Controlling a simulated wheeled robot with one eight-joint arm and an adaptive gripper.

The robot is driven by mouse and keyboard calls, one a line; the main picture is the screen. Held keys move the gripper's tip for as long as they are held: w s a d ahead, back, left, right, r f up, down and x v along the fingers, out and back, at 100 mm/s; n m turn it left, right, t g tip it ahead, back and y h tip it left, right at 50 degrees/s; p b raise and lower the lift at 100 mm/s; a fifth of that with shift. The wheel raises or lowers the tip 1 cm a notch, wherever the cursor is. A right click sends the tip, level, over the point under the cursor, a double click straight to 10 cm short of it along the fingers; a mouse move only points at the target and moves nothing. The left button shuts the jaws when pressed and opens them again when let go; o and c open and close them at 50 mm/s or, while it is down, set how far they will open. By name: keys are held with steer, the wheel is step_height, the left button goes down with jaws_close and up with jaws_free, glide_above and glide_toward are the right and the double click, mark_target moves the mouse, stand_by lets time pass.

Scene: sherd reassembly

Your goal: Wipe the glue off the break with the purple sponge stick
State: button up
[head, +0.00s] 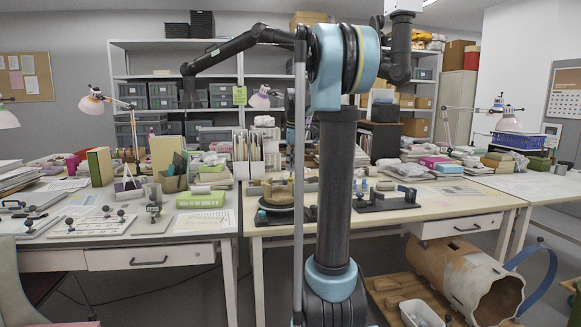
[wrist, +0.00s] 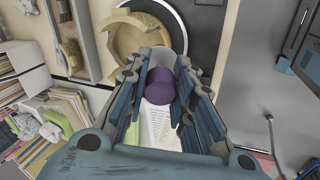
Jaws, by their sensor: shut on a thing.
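My gripper (wrist: 160,68) is shut on the purple sponge stick (wrist: 160,87), whose round purple end shows between the fingers in the wrist view. Just past the fingertips is a tan, curved, broken vessel (wrist: 118,48) on a dark round turntable (wrist: 200,28). The sponge looks apart from the vessel, but the depth is hard to judge. In the head view the turntable (head: 282,206) stands on the middle table, partly behind my pole and column.
A tan sherd (wrist: 74,52) sits in a holder left of the vessel. A dark fixture (head: 388,202) stands right of my column. A paper rack (head: 248,165) and a green box (head: 200,200) stand to the left. The table's front right is clear.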

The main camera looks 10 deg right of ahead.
mark_target(291, 177)
stand_by(0.4)
steer(key=a, duration=0.6)
steer(key=shift+s+x, duration=0.4)
steer(key=shift+x, duration=4.15)
steer(key=shift+d+r, duration=0.15)
steer(key=shift+d, duration=2.9)
steer(key=shift+w+v, duration=0.15)
steer(key=shift+v, duration=1.95)
steer(key=shift+w+v, duration=0.15)
steer(key=shift+v, duration=2)
steer(key=shift+r, duration=0.15)
